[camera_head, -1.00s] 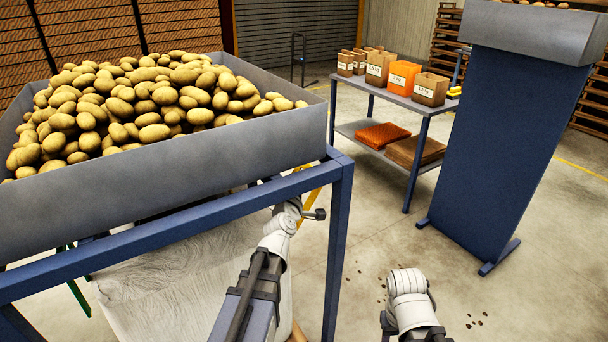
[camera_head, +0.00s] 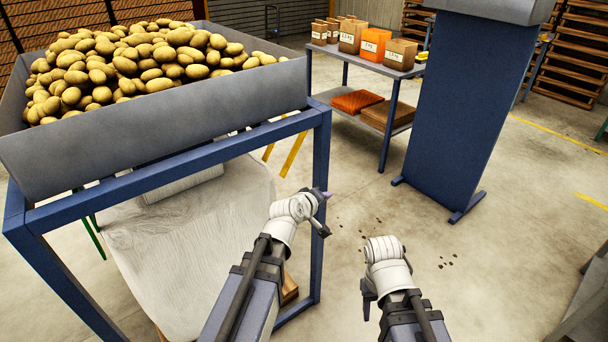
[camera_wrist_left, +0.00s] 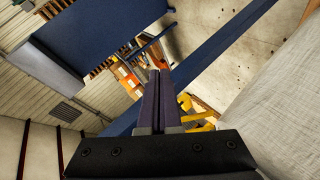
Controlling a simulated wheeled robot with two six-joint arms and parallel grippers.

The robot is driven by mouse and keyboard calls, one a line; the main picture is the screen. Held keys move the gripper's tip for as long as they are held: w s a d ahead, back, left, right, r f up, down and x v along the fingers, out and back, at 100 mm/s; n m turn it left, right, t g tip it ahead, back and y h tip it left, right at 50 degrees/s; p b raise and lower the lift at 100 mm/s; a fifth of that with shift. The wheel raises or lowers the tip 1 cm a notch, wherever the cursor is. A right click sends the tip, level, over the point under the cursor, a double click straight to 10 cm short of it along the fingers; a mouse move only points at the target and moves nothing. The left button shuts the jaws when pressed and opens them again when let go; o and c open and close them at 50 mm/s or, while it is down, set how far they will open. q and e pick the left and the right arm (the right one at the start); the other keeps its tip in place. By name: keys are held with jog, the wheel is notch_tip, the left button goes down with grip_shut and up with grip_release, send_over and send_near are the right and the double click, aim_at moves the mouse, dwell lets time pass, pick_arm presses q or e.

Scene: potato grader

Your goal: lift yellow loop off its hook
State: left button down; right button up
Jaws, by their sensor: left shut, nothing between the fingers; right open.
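I cannot make out a yellow loop on a hook in either view. Yellow bars (camera_head: 293,154) show behind the near right leg of the blue frame, and a yellow shape with prongs (camera_wrist_left: 190,104) shows beyond the fingers in the left wrist view. I cannot tell whether either is the loop. My left gripper (camera_head: 325,194) is beside that frame leg; its fingers (camera_wrist_left: 160,80) are closed together and empty. My right gripper (camera_head: 368,302) is low over the floor to the right, open, its fingers mostly hidden by the wrist.
A blue frame (camera_head: 319,207) carries a grey bin (camera_head: 200,117) heaped with potatoes (camera_head: 150,65). A pale sheet (camera_head: 190,245) hangs below it. A shelf table (camera_head: 391,68) with boxes and a tall blue panel (camera_head: 455,100) stand beyond.

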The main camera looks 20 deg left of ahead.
pick_arm(q)
jog(key=s+d+f+m+g+y, duration=0.1)
jog(key=s+d+f+m+g, duration=0.2)
jog(key=s, duration=0.3)
jog(key=s+d+f+m+g+p, duration=0.1)
jog(key=s+d+f+m+g, duration=0.2)
jog(key=s, duration=0.2)
jog(key=s+d+f+m+g+y, duration=0.1)
jog(key=s+d+f+m+g, duration=0.1)
jog(key=s+f+m+g, duration=0.3)
jog(key=s+a+r+m+g+y+p, duration=0.1)
jog(key=s+r+m+y+p, duration=0.1)
jog(key=s+r+p, duration=0.7)
notch_tip(320, 180, up, 3)
jog(key=p, duration=0.2)
jog(key=shift+a+y+p, duration=0.2)
jog(key=shift+y+p, duration=0.1)
jog(key=shift+p, duration=0.05)
